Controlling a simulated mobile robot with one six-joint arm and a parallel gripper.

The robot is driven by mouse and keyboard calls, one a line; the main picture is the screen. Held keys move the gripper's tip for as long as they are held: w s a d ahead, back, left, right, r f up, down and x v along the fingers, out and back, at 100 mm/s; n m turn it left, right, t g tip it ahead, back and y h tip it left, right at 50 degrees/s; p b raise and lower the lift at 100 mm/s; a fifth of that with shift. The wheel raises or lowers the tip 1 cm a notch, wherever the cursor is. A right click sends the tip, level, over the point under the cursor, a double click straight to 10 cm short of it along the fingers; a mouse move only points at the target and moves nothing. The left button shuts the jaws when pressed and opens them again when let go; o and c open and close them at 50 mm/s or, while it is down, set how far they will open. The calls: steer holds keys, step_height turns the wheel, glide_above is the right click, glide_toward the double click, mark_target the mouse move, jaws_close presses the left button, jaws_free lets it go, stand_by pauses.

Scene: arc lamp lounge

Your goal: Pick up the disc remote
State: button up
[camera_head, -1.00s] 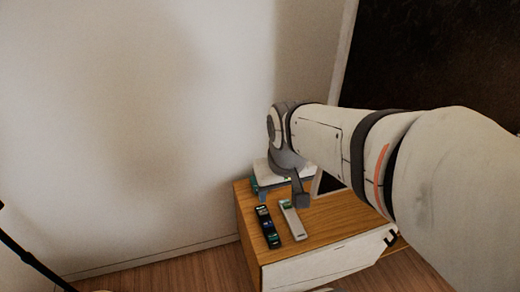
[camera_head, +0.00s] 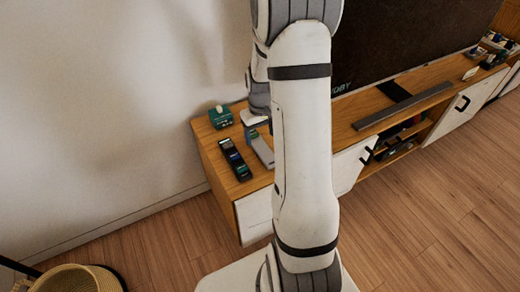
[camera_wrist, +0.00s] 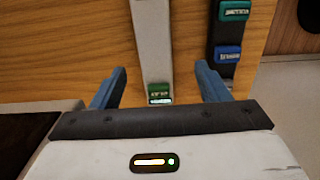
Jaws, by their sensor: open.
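My gripper (camera_wrist: 160,68) is open, its blue fingers on either side of a pale grey remote (camera_wrist: 153,40) with a green label at its near end. I cannot tell how far above it the fingers are. A black remote (camera_wrist: 225,38) with teal and blue labels lies beside it, outside the right finger. In the head view the black remote (camera_head: 235,160) lies left of the grey remote (camera_head: 260,149) on the wooden cabinet top. The labels are too small to read, so I cannot tell which is the disc remote.
A teal box (camera_head: 220,116) stands at the cabinet's (camera_head: 212,145) back left corner. A dark screen (camera_head: 400,45) and a long dark bar (camera_head: 402,108) are to the right. A wicker basket (camera_head: 75,280) stands on the floor at lower left.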

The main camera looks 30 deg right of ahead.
mark_target(261, 146)
steer(key=f, duration=0.2)
steer(key=f+b, duration=0.1)
steer(key=f, duration=0.1)
steer(key=w+f, duration=0.1)
steer(key=f, duration=0.1)
steer(key=shift+d+f, duration=0.15)
steer(key=shift+d, duration=0.2)
steer(key=c, duration=1.1)
steer(key=shift+c, duration=0.2)
